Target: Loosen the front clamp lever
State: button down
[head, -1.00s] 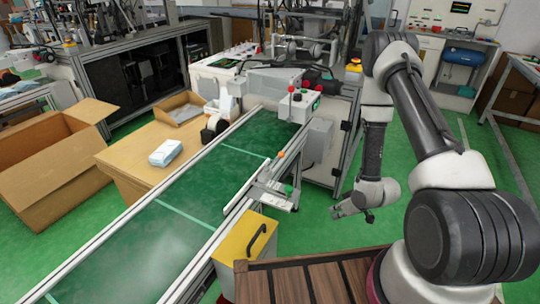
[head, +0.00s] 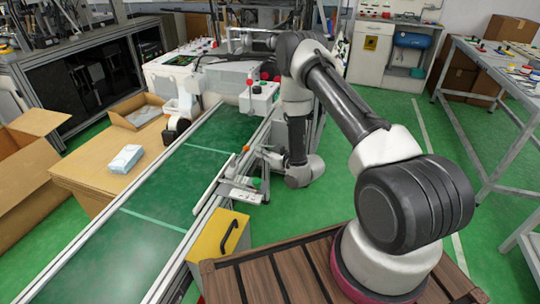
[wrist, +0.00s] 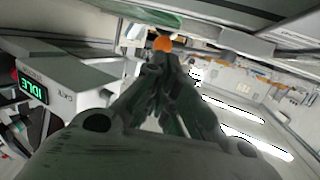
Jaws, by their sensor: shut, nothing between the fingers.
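A guide bracket sits on the conveyor's right side rail, with an orange knob (head: 245,149) at its far part and a green knob (head: 256,182) at its near part. I cannot tell from the pictures which knob belongs to the front clamp lever. My gripper (head: 262,152) is beside the conveyor, pointing left toward the orange knob. In the wrist view the orange knob (wrist: 162,44) shows just beyond my shut fingertips (wrist: 157,63). I cannot tell whether they touch it. The fingers hold nothing. The lever's arm is mostly hidden.
The green conveyor belt (head: 150,205) runs up the middle. A yellow-topped box (head: 217,236) with a black handle stands in front of the bracket. A control box (head: 259,98) stands beyond it; its display reads IDLE in the wrist view (wrist: 32,86). Green floor lies open to the right.

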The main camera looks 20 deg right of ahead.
jog(key=shift+x, duration=2.4)
jog(key=shift+w+a, duration=0.2)
jog(key=shift+w, duration=0.35)
jog(key=shift+w+a, duration=0.25)
jog(key=shift+w, duration=0.3)
